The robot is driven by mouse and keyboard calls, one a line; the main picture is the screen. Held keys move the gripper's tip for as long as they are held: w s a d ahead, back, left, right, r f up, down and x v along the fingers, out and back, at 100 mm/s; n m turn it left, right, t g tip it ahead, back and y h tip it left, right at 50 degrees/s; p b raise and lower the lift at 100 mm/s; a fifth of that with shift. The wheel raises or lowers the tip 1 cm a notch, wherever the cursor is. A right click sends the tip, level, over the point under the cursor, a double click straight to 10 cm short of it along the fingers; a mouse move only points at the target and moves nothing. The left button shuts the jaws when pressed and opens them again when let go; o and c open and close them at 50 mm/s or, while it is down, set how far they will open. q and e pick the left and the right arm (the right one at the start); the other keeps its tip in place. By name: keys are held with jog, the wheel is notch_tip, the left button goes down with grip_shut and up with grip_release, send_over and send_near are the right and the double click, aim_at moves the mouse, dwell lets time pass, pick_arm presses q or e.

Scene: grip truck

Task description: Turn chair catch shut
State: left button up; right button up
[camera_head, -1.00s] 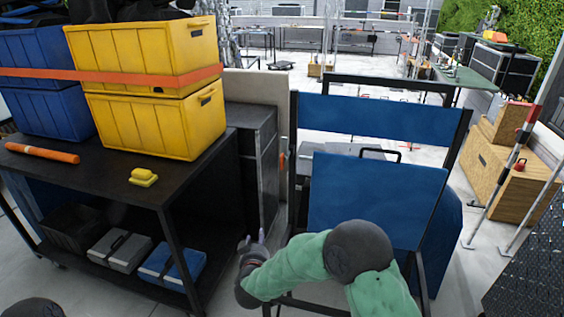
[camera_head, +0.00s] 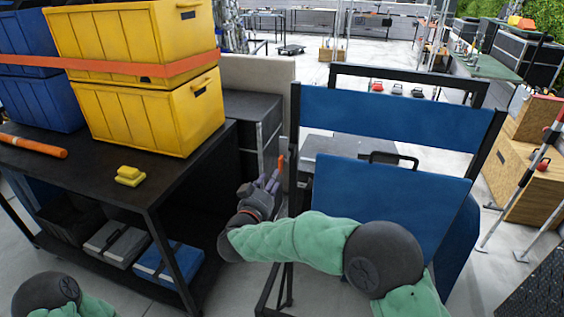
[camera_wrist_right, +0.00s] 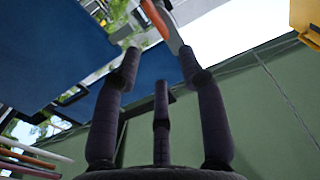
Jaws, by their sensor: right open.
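The chair is a dark-framed folding chair with a blue back panel (camera_head: 385,112) and a blue seat panel (camera_head: 390,205) standing tilted up. The catch (camera_head: 281,163) is a small upright orange and grey lever beside the chair's left post. My right gripper (camera_head: 268,183) is open and empty, with its fingers just below and left of the catch. In the right wrist view, the orange and grey catch (camera_wrist_right: 158,20) shows at the top between the open fingertips, and I see no clear contact. My left gripper is out of view; only part of that arm shows at bottom left.
A black cart (camera_head: 100,175) at left carries yellow crates (camera_head: 150,120), blue crates (camera_head: 40,105) and a yellow block (camera_head: 130,176). A dark cabinet (camera_head: 250,105) stands behind my right gripper. Wooden boxes (camera_head: 520,180) and poles stand at right.

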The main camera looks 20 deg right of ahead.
aim_at(280, 164)
jog(key=b+x, duration=0.1)
jog(key=x, duration=0.8)
jog(key=shift+w+d, duration=0.15)
grip_shut()
